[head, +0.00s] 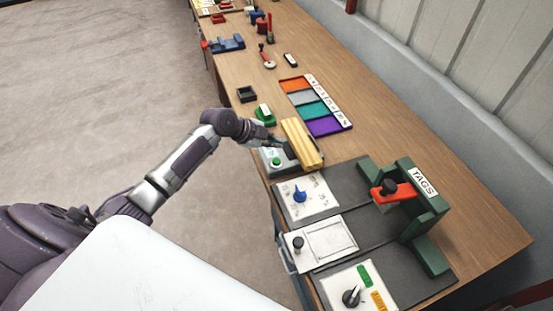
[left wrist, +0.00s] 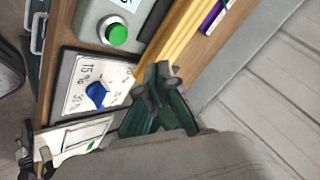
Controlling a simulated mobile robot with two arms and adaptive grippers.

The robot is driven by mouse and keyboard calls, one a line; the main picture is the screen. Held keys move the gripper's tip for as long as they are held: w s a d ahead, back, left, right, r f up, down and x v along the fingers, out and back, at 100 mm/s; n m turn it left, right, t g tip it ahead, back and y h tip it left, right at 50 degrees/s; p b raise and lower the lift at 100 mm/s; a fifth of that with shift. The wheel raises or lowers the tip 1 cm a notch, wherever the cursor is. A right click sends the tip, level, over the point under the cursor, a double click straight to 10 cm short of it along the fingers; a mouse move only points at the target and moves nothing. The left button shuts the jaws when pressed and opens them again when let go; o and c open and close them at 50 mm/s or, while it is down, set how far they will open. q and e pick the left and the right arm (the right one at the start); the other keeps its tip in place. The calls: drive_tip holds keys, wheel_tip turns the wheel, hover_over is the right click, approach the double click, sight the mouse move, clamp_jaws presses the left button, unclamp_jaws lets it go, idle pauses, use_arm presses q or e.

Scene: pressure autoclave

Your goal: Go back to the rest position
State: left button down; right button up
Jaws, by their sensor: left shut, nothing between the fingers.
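My left arm reaches in from the left over the workbench in the head view. My left gripper (head: 282,146) is shut and empty, just above the panel with the green button (head: 276,162) and beside the yellow block (head: 302,143). In the left wrist view, the closed fingers (left wrist: 161,78) overlap the end of the yellow block (left wrist: 186,40); I cannot tell whether they touch it. The green button (left wrist: 117,34) and blue knob (left wrist: 97,94) show to their left. My right gripper is not in view.
The wooden bench (head: 390,140) also bears a colored tray (head: 326,126), a white plate with a blue knob (head: 300,195), a green TAGS stand (head: 428,205) with a red lever (head: 395,195), and a black knob (head: 351,297). Open floor (head: 110,100) lies left. A wall (head: 450,95) stands behind.

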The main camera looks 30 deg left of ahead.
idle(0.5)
